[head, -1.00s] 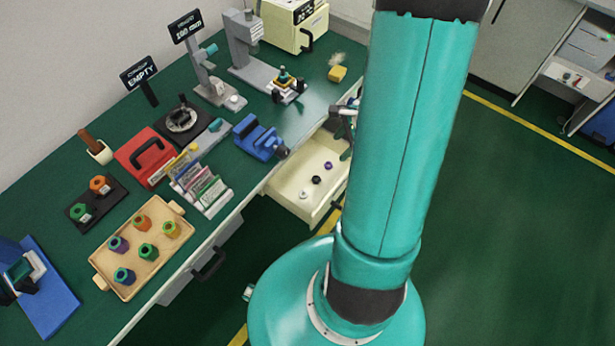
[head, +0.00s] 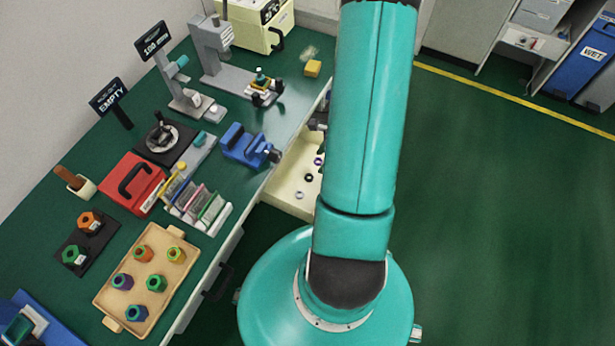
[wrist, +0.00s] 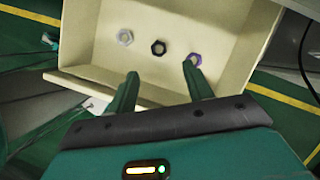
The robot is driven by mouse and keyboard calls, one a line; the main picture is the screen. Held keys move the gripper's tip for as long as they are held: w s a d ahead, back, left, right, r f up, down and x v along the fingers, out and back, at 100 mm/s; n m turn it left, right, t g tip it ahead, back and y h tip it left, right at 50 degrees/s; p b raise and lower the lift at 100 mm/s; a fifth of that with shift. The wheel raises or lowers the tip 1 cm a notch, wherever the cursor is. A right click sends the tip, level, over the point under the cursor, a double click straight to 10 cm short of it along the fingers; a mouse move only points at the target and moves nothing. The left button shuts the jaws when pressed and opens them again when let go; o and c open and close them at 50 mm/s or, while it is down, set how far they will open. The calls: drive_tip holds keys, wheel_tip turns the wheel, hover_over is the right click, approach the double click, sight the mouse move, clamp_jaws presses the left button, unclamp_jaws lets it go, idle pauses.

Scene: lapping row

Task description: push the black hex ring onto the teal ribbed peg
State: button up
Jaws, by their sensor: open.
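The black hex ring (head: 308,177) lies in the open cream drawer (head: 282,192), between a white ring (head: 300,194) and a purple ring (head: 318,161). In the wrist view the black ring (wrist: 158,47) lies on the drawer floor, just beyond the fingertips and between their lines. My gripper (wrist: 160,72) is open and empty, its two green fingers reaching over the drawer's near wall. In the head view my arm hides most of the gripper. A small teal-topped piece (head: 262,77) stands on a fixture on the bench; I cannot tell whether it is the ribbed peg.
A wooden tray (head: 111,294) holds several coloured hex pieces. A blue vise (head: 245,145), a slide rack (head: 196,207) and a red case (head: 133,184) stand on the green bench. The drawer walls surround the rings.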

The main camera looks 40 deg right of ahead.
sight(310, 173)
drive_tip(key=x, duration=0.3)
drive_tip(key=shift+w+a+f, duration=0.1)
drive_tip(key=shift+w, duration=0.05)
drive_tip(key=shift+f, duration=0.35)
drive_tip(key=shift+a+x, duration=0.2)
drive_tip(key=shift+x, duration=2.6)
drive_tip(key=c, duration=1.1)
drive_tip(key=shift+o, duration=0.2)
drive_tip(key=shift+r, duration=0.1)
